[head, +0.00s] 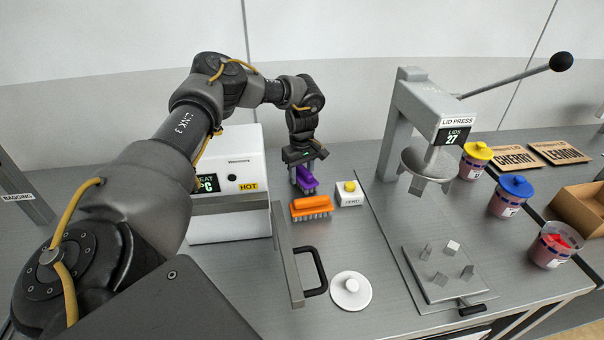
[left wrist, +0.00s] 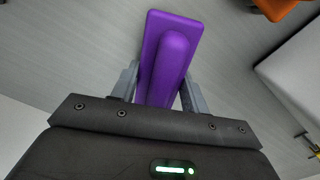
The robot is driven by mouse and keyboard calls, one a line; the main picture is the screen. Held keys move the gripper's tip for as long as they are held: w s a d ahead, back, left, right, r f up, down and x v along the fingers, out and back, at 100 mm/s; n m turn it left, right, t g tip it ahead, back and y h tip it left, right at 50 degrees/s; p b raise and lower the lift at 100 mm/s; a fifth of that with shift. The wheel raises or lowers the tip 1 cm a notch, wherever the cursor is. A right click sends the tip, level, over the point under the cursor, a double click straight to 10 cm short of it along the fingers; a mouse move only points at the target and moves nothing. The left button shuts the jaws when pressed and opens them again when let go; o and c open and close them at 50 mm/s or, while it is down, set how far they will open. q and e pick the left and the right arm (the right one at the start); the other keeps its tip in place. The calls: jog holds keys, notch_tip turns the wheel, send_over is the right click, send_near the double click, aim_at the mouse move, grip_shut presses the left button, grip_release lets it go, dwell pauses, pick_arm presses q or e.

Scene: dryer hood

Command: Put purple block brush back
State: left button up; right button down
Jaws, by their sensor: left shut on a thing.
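The purple block brush (head: 307,181) is at the back of the bench, below my left gripper (head: 302,176). In the left wrist view the purple brush (left wrist: 172,62) sits between the two grey fingers of my left gripper (left wrist: 158,88), which is shut on it. I cannot tell whether the brush touches the bench. An orange block brush (head: 311,207) with bristles down stands just in front of it; its corner also shows in the left wrist view (left wrist: 275,8). My right gripper is in neither view.
A white heater box (head: 232,222) marked HOT stands left of the brushes. A white box with a yellow button (head: 349,193) is close on the right. A black handle (head: 312,271), a white round lid (head: 351,290) and the lid press (head: 424,110) stand further right and front.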

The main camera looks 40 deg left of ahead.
pick_arm(q)
jog(key=shift+f, duration=0.35)
jog(key=shift+d, duration=0.1)
jog(key=o, duration=0.7)
jog(key=shift+f, duration=0.1)
jog(key=shift+c, duration=0.2)
jog(key=o, duration=0.4)
